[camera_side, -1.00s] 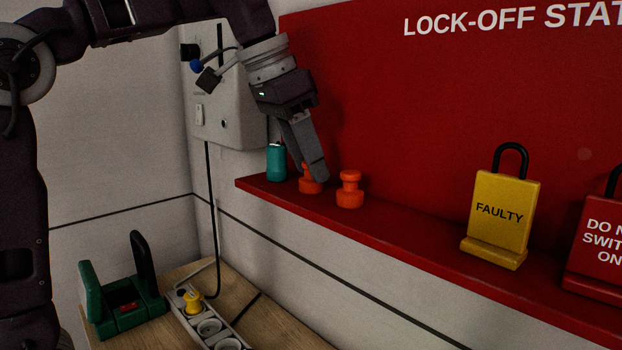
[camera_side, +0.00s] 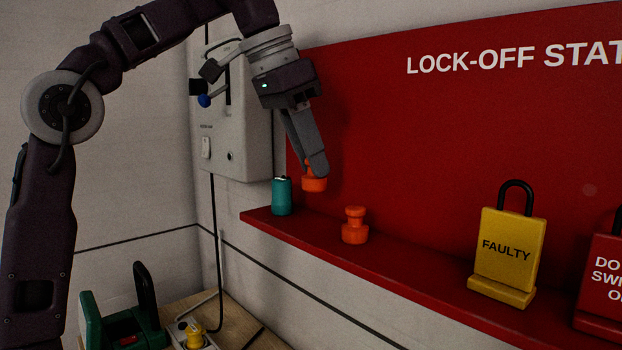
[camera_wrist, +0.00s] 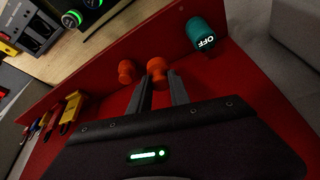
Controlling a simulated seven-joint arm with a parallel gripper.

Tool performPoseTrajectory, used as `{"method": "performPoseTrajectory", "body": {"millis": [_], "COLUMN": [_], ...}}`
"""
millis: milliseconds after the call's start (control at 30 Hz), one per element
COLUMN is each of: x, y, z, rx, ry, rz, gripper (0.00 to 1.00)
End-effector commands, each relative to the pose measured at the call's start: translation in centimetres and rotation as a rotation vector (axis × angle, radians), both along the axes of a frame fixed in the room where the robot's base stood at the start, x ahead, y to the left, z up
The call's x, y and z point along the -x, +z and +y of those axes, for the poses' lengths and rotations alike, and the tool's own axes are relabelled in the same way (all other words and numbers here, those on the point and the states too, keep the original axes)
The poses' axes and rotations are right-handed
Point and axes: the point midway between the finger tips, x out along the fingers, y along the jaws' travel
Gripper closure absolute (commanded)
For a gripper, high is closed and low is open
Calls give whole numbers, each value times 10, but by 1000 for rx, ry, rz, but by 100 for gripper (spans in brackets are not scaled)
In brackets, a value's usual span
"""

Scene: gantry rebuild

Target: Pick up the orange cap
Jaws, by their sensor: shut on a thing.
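My gripper (camera_side: 316,172) is shut on an orange cap (camera_side: 315,185) and holds it in the air above the red shelf (camera_side: 385,268). The fingers hide the cap's upper part in the side view. In the wrist view the held cap (camera_wrist: 157,67) sits at the tips of my gripper (camera_wrist: 160,80). A second orange cap (camera_side: 355,226) of the same kind stands upright on the shelf, right of the held one. It also shows left of the held cap in the wrist view (camera_wrist: 127,71).
A teal cylinder (camera_side: 281,197) stands at the shelf's left end, close to the held cap. A yellow FAULTY padlock tag (camera_side: 507,250) and a red tag (camera_side: 600,280) stand further right. A grey wall box (camera_side: 240,130) is behind my wrist. A green holder (camera_side: 120,325) and a socket strip (camera_side: 195,335) are below.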

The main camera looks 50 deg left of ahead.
Motion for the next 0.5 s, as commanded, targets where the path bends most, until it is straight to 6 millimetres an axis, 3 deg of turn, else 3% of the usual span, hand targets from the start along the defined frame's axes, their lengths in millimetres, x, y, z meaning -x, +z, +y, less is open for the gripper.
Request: {"method": "performPoseTrajectory", "body": {"millis": [167, 500], "x": [3, 76], "y": [15, 14], "z": [0, 0], "rx": [0, 0], "ry": [0, 0], "rz": [-2, -2], "gripper": [100, 100]}}
